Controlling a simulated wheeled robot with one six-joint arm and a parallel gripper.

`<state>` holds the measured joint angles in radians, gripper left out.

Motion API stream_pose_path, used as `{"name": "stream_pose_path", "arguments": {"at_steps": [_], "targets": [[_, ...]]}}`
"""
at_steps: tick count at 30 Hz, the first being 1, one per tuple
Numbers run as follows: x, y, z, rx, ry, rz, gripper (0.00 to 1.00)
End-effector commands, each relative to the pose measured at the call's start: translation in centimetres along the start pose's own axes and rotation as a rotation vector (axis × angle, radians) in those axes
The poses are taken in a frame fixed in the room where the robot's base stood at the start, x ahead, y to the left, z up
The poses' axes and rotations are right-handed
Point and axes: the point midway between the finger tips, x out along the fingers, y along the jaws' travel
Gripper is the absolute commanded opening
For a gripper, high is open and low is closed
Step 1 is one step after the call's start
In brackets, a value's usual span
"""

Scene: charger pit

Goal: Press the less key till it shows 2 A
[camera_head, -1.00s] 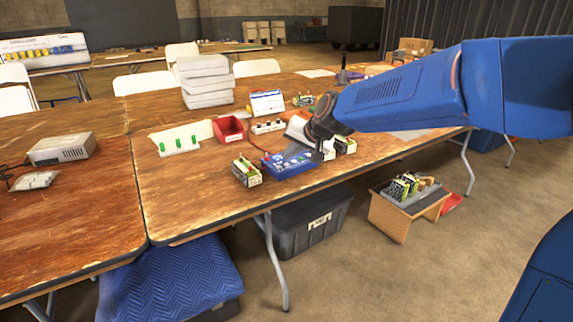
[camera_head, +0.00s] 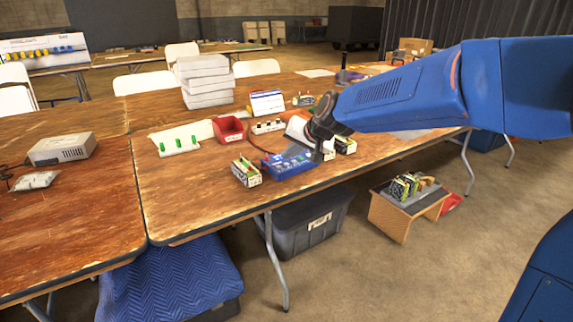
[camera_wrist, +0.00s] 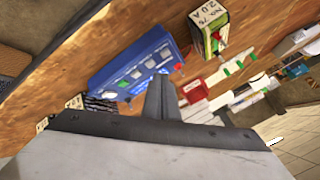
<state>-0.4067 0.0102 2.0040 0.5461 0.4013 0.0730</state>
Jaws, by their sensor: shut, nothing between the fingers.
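The blue charger box (camera_head: 286,166) sits near the front edge of the wooden table. In the wrist view the charger (camera_wrist: 135,68) shows a row of pale keys and a small display, whose reading is too small to make out. A red knob or plug (camera_wrist: 178,67) is at its end. My gripper (camera_wrist: 161,80) is shut and empty. Its fingertips appear over or close to the charger's keys; I cannot tell whether they touch. In the head view my gripper (camera_head: 326,150) is at the charger's right end, partly hiding it. Which key is the less key is not readable.
A battery pack marked 2.0 A (camera_wrist: 209,33) stands beside the charger; it also shows in the head view (camera_head: 246,172). Another pack (camera_head: 345,145) is at the right. A red bin (camera_head: 228,129), a small sign (camera_head: 267,103) and a green-pegged white rack (camera_head: 178,145) stand behind.

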Motion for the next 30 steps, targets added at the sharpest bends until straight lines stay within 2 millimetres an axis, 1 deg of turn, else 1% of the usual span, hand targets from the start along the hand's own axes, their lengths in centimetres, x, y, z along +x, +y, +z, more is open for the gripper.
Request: {"name": "stream_pose_path", "arguments": {"at_steps": [7, 30], "targets": [[0.48, 0.35, 0.37, -0.001, -0.001, 0.000, 0.00], [0.77, 0.56, 0.57, 0.001, 0.000, 0.000, 0.00]]}}
